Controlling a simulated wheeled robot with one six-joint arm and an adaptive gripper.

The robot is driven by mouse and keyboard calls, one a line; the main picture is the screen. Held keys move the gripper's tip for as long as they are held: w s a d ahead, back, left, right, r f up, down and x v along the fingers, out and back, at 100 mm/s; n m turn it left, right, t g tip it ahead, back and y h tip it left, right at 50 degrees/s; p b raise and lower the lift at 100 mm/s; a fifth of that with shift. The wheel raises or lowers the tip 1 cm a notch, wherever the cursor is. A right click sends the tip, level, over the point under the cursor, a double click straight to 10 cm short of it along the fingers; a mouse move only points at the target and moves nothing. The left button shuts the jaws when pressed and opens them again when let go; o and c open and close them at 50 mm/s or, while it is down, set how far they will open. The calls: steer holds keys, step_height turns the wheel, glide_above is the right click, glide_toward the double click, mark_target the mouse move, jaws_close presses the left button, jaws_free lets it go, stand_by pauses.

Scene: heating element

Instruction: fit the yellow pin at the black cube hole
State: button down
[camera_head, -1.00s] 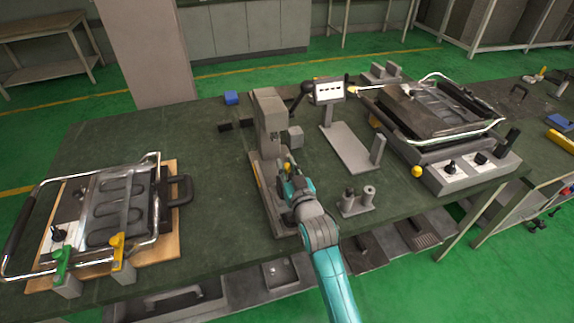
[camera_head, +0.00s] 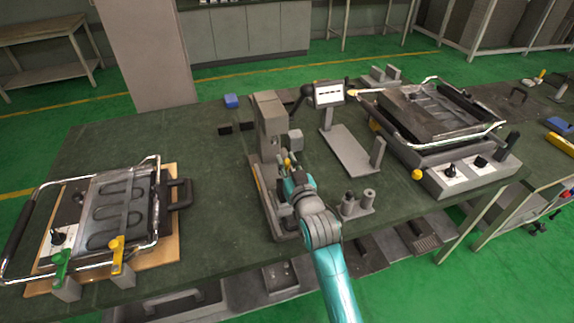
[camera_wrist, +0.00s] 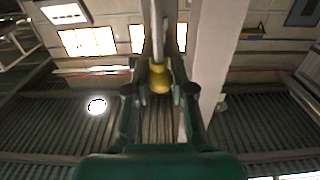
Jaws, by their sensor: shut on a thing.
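The yellow pin (camera_wrist: 160,78) shows in the wrist view as a yellow rounded knob with a grey metal rod above it. My gripper (camera_wrist: 160,92) has a finger on each side of the knob and is shut on it. In the head view, a small yellow spot of the pin (camera_head: 288,162) shows at the tip of my teal gripper (camera_head: 288,172), in front of the grey press stand (camera_head: 268,125). Small dark blocks (camera_head: 225,130) lie left of the stand. I cannot tell which part is the black cube, and no hole is clear.
A grill-like appliance (camera_head: 115,210) on a wooden board lies at left, with green and yellow clamps at its front. Another appliance (camera_head: 455,165) stands at right. A small grey holder (camera_head: 358,205) is right of my arm.

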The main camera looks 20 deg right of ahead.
mark_target(287, 172)
steer(key=shift+r, duration=0.9)
steer(key=shift+s, duration=0.1)
stand_by(0.7)
steer(key=shift+f, duration=2.4)
stand_by(0.3)
steer(key=c, duration=0.9)
jaws_free()
steer(key=shift+s, duration=0.1)
steer(key=shift+s+f, duration=0.1)
steer(key=shift+s, duration=0.2)
steer(key=s, duration=1.1)
steer(key=shift+s, duration=0.1)
